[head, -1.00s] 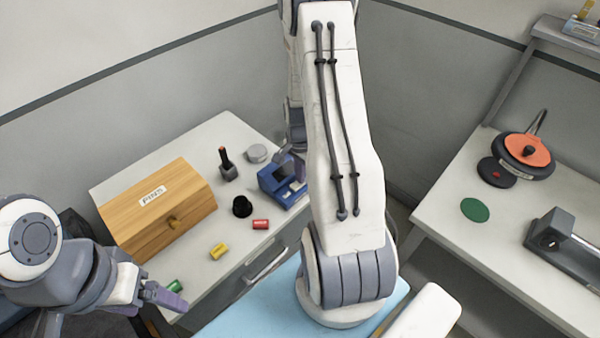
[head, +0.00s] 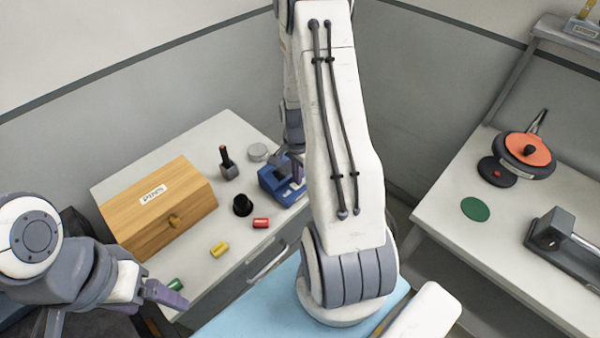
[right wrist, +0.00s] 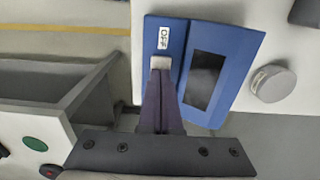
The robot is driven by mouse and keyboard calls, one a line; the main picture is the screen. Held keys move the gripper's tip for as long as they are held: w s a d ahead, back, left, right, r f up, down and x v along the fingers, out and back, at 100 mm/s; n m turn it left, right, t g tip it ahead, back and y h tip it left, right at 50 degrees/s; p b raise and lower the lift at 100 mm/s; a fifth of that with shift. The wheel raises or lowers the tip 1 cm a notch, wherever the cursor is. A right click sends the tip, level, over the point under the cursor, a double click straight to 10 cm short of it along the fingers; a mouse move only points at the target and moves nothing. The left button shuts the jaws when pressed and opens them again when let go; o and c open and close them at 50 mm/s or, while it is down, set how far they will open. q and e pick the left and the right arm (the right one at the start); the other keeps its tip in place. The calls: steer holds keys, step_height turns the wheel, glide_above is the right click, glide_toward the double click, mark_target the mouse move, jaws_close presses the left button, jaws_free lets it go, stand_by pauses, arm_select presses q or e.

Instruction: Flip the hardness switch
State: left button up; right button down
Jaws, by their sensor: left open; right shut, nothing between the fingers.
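The blue device (head: 272,183) stands at the right end of the left table. In the right wrist view its casing (right wrist: 236,60) carries a dark screen (right wrist: 205,80), an OFF label (right wrist: 164,38) and a pale switch (right wrist: 160,62) just below that label. My right gripper (right wrist: 161,75) is shut and empty, with its fingertips right at the switch; I cannot tell whether they press on it. In the head view that gripper (head: 290,166) is over the device, partly hidden by my arm. My left gripper (head: 172,296) is open and empty near the table's front edge.
A wooden PINS box (head: 180,210), a black knob-like piece (head: 242,206), a dark stamp-like tool (head: 227,165), a grey disc (head: 257,152) and red (head: 260,223), yellow (head: 219,250) and green cylinders share the left table. A right table (head: 445,222) holds other equipment.

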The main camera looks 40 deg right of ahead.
steer(key=shift+a, duration=0.1)
steer(key=r+p, duration=0.2)
steer(key=r, duration=0.1)
steer(key=r+p, duration=0.1)
steer(key=p, duration=0.1)
steer(key=shift+a+r, duration=0.25)
steer(key=shift+a, duration=0.05)
step_height(320, 180, up, 9)
steer(key=a+b, duration=0.1)
steer(key=b, duration=0.1)
steer(key=shift+a+r, duration=0.2)
steer(key=shift+a, duration=0.1)
steer(key=shift+s, duration=0.1)
steer(key=s+a+r+n+b, duration=0.1)
steer(key=s+a+r+n, duration=0.15)
steer(key=a+n, duration=0.55)
steer(key=s+a+r+n, duration=0.1)
steer(key=a+r+n, duration=0.25)
steer(key=a, duration=0.85)
steer(key=s+a+r+n+y+b, duration=0.1)
steer(key=s+a+n, duration=0.8)
steer(key=s+n, duration=0.3)
steer(key=shift+s+n, duration=0.3)
steer(key=shift+n, duration=0.05)
